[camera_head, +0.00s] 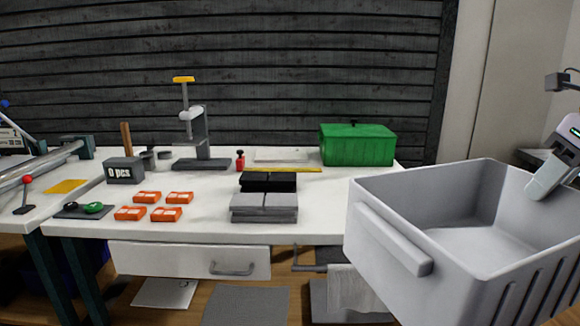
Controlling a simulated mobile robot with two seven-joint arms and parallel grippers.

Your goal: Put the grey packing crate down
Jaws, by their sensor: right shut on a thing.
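The grey packing crate (470,265) fills the lower right of the head view. It is open at the top and looks empty inside, with a handle bar on its left side. It is in front of the white table's right end, and its underside is cut off by the frame. My right gripper (546,178) is shut on the crate at its far right rim, with a finger reaching down inside the wall. My left gripper is not in view.
The white table (330,205) holds a green box (357,145), black blocks (268,181), grey blocks (264,207), several orange packs (147,197), a press (198,140) and a dark grey bin (125,170). Bare tabletop lies between the blocks and the crate.

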